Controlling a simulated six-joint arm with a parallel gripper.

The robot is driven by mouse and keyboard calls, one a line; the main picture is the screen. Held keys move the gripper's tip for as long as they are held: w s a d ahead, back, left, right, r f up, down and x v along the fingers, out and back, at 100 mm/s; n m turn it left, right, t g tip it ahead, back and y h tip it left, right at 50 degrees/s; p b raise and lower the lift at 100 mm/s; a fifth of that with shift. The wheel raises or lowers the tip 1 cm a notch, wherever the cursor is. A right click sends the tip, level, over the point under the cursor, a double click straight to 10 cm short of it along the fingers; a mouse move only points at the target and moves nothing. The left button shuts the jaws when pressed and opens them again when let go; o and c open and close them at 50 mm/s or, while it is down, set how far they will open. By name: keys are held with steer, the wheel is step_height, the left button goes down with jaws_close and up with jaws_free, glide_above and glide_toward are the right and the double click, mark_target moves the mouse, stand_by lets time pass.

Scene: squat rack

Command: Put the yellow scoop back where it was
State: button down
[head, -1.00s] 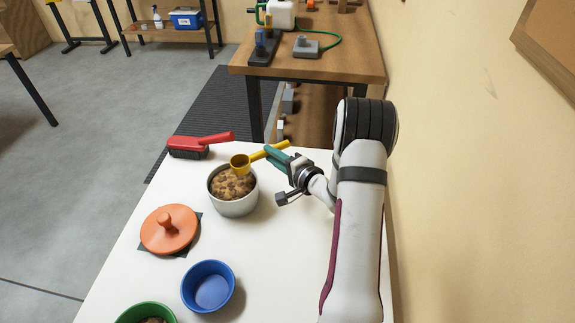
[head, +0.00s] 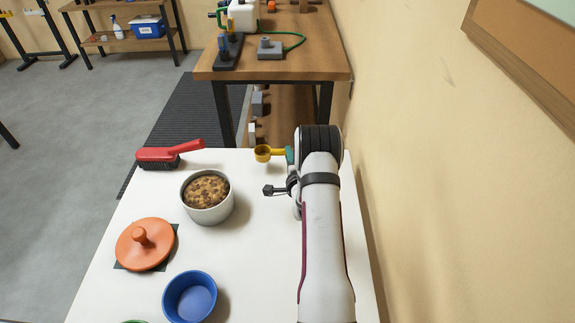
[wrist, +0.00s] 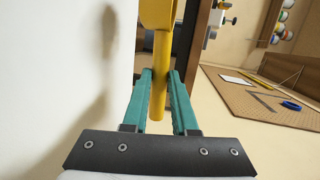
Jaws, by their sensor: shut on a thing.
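The yellow scoop (head: 263,153) is held by my gripper (head: 290,156) near the far right edge of the white table. In the wrist view the scoop's handle (wrist: 160,72) runs between the two teal fingers of my gripper (wrist: 160,85), which are shut on it. The scoop's cup is cut off at the top of the wrist view. In the head view, my arm hides part of the handle. A grey pot (head: 208,213) full of brown chunks stands to the left of my gripper.
A red-handled brush (head: 170,154) lies at the table's far left. An orange lid (head: 144,245) sits on a dark mat, and a blue bowl (head: 190,297) stands nearer. A green rim shows at the bottom edge. The white table (head: 255,225) is bare right of the pot. A wall (head: 440,180) rises at right.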

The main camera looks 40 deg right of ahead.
steer(key=shift+f, duration=1.8)
steer(key=shift+f, duration=0.1)
steer(key=c, duration=1)
jaws_free()
